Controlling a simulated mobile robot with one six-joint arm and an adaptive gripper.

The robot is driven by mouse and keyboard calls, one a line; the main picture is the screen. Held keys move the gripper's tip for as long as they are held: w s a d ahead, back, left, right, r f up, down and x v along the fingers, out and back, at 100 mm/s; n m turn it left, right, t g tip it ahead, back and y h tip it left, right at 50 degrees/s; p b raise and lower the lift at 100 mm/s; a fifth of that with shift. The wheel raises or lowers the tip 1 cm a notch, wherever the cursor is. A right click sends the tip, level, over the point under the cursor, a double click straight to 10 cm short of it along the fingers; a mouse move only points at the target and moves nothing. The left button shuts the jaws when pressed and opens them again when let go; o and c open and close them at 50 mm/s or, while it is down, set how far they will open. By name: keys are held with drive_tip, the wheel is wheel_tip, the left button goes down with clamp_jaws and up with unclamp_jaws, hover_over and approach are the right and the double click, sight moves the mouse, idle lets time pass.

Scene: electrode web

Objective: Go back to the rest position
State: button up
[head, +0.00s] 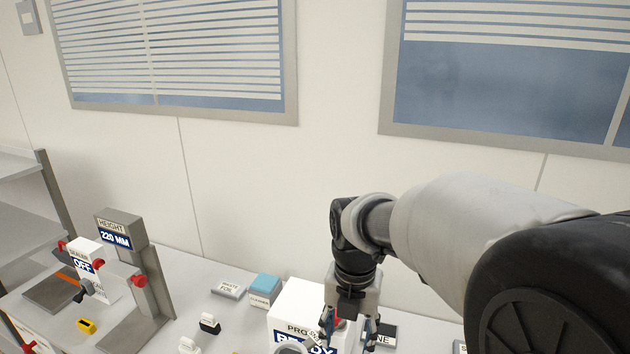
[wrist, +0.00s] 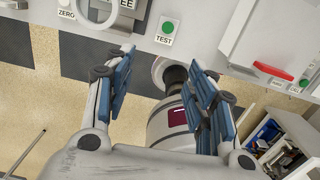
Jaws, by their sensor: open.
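My gripper (head: 347,332) hangs down over the bench in the head view, at the lower middle. It is beside and partly in front of a white box (head: 290,308) whose label reads in part "READY". In the wrist view my gripper (wrist: 160,65) has its blue-padded fingers spread apart, with nothing held between them. The fingers hang over the front edge of the bench. A green TEST button (wrist: 168,27) sits on the bench edge just beyond the fingers. The lower tips are hidden in the head view.
A shelf (head: 30,210) stands at left. In the wrist view, an open bin (wrist: 283,140) is at lower right.

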drive_tip(key=s+d+f+m+t+b, duration=0.2)
drive_tip(key=s+d+m+b, duration=0.2)
drive_tip(key=s+m, duration=0.5)
drive_tip(key=s+d+f+m+t+b, duration=0.2)
drive_tip(key=s+m, duration=0.7)
drive_tip(key=m, duration=1.4)
drive_tip(key=d+b, duration=0.2)
drive_tip(key=b, duration=0.1)
drive_tip(key=shift+s+m+b, duration=0.15)
drive_tip(key=shift+m+b, duration=0.15)
